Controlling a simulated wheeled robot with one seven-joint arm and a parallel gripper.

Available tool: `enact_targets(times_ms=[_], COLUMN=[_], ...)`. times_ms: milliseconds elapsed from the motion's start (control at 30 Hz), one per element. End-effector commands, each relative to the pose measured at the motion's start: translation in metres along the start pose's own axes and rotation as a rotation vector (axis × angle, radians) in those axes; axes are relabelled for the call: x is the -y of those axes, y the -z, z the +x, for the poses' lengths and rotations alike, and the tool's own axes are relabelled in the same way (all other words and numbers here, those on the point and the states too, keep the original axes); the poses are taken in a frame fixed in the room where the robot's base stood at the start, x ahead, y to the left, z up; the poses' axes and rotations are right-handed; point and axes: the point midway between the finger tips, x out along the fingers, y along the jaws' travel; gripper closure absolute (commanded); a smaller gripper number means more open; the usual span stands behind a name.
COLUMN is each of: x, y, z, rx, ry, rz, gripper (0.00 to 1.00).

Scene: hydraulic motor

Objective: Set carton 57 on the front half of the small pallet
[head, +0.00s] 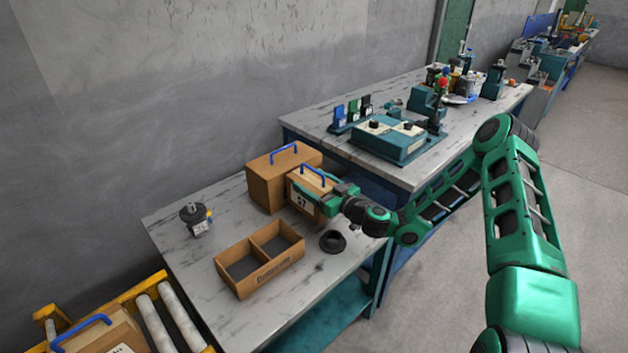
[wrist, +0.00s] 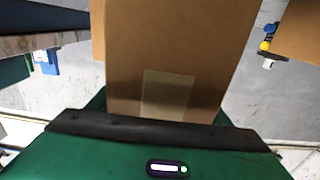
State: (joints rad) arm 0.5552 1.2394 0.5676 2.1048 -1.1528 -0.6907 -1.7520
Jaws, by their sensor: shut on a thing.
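Carton 57 (head: 303,198) is a brown box with a blue handle on top and a white label reading 57. My gripper (head: 335,197) is shut on its right side in the head view. In the wrist view the carton (wrist: 180,45) fills the middle, close in front of my gripper (wrist: 158,122), with a pale patch low on its face. Carton 57 is upright at the worktable's back right; I cannot tell whether its base touches the top. I cannot make out a small pallet in either view.
A larger blue-handled carton (head: 262,186) stands right behind carton 57. A two-compartment box (head: 240,287), a black ring (head: 333,241) and a small motor-like part (head: 195,217) are on the table (head: 165,238). Rollers (head: 172,320) and another carton (head: 105,338) are lower left.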

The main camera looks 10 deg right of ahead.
Motion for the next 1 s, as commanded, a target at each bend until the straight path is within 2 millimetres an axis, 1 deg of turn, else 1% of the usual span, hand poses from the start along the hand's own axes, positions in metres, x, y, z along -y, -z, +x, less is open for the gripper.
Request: enact_targets(times_ms=[200, 333, 800, 833, 900, 1000], x=[0.0, 0.0, 0.0, 0.0, 0.0, -0.001], y=[-0.022, -0.033, -0.037, -0.041, -0.041, -0.04], z=[0.001, 0.0, 0.0, -0.001, -0.001, -0.001], rx=[-0.004, -0.004, -0.005, 0.001, 0.001, 0.001], ry=[0.0, 0.0, 0.0, -0.001, -0.001, -0.001], rz=[0.004, 0.003, 0.002, 0.0, 0.0, 0.0], gripper=[0.91, 0.91, 0.91, 0.23, 0.09, 0.09])
